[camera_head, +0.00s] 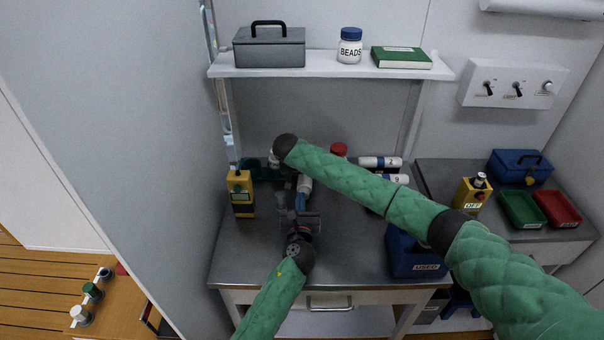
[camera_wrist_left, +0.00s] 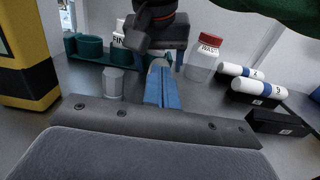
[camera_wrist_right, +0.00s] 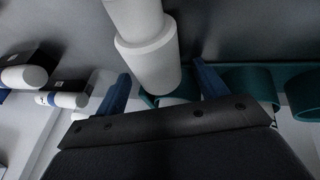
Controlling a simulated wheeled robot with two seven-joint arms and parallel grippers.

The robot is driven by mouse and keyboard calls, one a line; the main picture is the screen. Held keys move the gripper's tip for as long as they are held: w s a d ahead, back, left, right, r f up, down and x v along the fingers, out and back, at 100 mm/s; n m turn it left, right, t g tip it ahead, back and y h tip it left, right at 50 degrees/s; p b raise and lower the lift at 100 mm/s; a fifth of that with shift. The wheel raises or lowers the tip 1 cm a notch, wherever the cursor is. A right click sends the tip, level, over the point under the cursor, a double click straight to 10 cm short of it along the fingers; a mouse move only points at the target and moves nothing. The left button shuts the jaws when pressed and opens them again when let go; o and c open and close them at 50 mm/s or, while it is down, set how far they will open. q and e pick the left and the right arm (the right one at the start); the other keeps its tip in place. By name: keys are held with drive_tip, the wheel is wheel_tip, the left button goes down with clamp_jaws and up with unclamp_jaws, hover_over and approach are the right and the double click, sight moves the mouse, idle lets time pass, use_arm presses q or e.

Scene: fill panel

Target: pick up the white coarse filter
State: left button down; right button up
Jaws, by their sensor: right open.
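The white coarse filter (camera_head: 305,184) is a stepped white cylinder with no readable label. In the right wrist view the filter (camera_wrist_right: 147,55) lies between my right gripper's blue fingers (camera_wrist_right: 162,90), which are open. My left gripper (camera_head: 300,203) points away from the head camera, at the filter's near end. Its blue fingers (camera_wrist_left: 164,88) are close together in the left wrist view, with a pale piece at their tips, and look shut on the filter. My right gripper (camera_head: 285,172) comes down from above and partly hides the filter.
A dark green ring rack (camera_wrist_left: 88,48) stands behind, holding a white labelled piece (camera_wrist_left: 118,34). A yellow-black box (camera_head: 240,193) is left. A red-lidded jar (camera_wrist_left: 204,58) and white-blue rolls (camera_wrist_left: 243,71) are right. A blue bin (camera_head: 408,256) sits front right.

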drive_tip(key=c, duration=1.1)
use_arm(q)
drive_tip(key=shift+r, duration=0.6)
drive_tip(key=s, duration=1.2)
drive_tip(key=shift+f, duration=0.35)
